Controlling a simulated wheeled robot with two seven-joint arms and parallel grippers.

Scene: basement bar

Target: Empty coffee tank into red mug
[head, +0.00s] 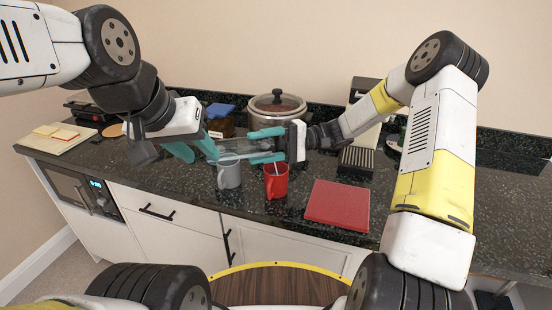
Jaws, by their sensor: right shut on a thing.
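The red mug (276,182) stands upright on the dark counter, with a thin light-coloured stick or handle showing at its mouth. A clear, greyish tank (236,147) lies sideways in the air above the mugs. My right gripper (258,145) reaches in from the right with teal fingers above and below the tank, shut on it, just above the red mug. My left gripper (195,150) is at the tank's left end, its teal fingers apart. Whether it touches the tank is unclear. I cannot make out any coffee inside the tank.
A grey mug (229,175) stands left of the red mug, below the tank. A red board (338,204) lies to the right. A lidded pot (276,108) and a coffee machine (358,155) stand behind. A chopping board (57,137) lies at far left.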

